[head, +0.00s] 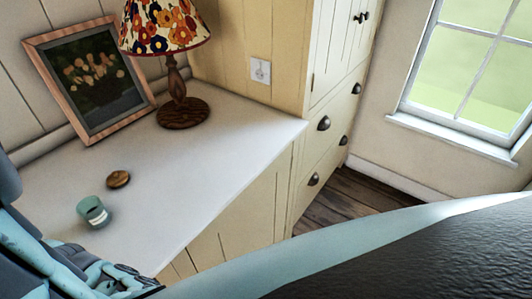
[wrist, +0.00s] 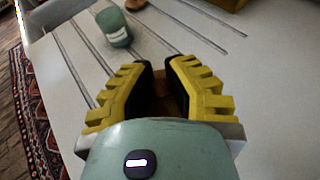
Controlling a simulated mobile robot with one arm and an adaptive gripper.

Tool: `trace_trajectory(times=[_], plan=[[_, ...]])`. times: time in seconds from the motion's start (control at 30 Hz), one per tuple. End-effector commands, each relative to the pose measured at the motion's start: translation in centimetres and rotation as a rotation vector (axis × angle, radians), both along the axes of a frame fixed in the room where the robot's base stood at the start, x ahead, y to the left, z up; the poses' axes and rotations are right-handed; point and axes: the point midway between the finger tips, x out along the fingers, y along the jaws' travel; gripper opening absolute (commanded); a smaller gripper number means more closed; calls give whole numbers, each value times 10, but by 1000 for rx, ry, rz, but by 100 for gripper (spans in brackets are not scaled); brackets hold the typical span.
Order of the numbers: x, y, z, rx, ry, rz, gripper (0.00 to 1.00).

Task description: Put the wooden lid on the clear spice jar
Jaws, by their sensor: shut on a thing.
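In the wrist view my gripper (wrist: 160,68) has its two yellow, black-padded fingers closed on a brown wooden thing (wrist: 172,100), most likely the wooden lid. The fingers and my wrist housing hide most of it. A greenish see-through jar with a pale label (head: 92,210) stands on the white counter in the head view. The jar also shows beyond my fingertips in the wrist view (wrist: 115,27), apart from them. In the head view my arm is at the lower left, and the held thing cannot be made out there.
A round wooden disc (head: 118,179) lies on the counter (head: 225,140) close behind the jar; whether it is another lid is unclear. A lamp (head: 182,112) with a flowered shade and a framed picture (head: 88,80) stand at the back. The counter right of the jar is clear.

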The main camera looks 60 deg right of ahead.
Motion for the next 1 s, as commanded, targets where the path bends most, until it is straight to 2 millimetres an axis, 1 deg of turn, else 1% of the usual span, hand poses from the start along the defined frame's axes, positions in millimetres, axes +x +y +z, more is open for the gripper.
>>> trace_trajectory(times=[0.47, 1.0], plan=[[-1, 1, 0, 0, 1, 4, 0], [0, 1, 15, 1, 0, 3, 0]])
